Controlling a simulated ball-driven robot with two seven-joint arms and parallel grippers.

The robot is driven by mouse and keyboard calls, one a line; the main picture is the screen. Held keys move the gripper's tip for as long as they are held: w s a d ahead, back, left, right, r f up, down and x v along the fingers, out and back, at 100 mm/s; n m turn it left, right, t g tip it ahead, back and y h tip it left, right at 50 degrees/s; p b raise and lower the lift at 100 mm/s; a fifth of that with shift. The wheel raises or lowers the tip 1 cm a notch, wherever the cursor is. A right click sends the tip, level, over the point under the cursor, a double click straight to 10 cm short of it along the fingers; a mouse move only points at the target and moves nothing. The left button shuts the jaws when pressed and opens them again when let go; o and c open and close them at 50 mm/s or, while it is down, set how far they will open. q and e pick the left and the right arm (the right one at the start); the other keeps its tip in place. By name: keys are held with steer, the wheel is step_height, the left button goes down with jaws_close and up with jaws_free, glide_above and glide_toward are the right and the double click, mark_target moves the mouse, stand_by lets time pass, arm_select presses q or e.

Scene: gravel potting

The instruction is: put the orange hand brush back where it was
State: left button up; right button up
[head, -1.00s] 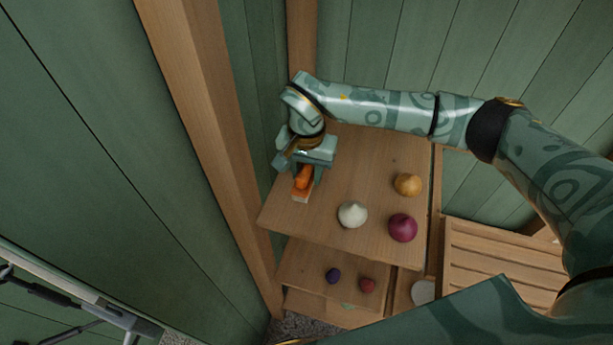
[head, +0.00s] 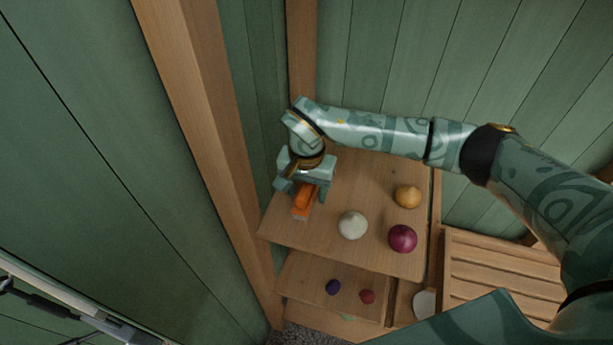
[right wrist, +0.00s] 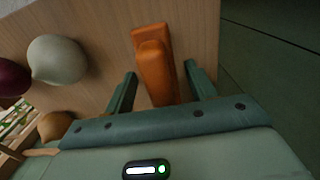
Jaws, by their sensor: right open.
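The orange hand brush (head: 303,203) lies on the upper wooden shelf (head: 331,198), near its left edge. In the right wrist view the orange brush (right wrist: 155,68) shows between the two fingers, its near end reaching in toward the palm. My right gripper (right wrist: 160,69) is open, with one finger on each side of the brush and a visible gap on both sides. In the head view my right gripper (head: 303,184) is over the back part of the brush and hides it. My left gripper is not in view.
A white bulb (head: 352,225), a yellow bulb (head: 407,196) and a purple bulb (head: 402,239) stand on the shelf right of the brush. Two small dark round things lie on the lower shelf (head: 310,275). A wooden post (head: 205,130) and green wall stand close left.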

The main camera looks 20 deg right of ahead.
step_height(320, 180, up, 12)
steer(key=shift+f+b, duration=0.1)
steer(key=shift+b, duration=0.2)
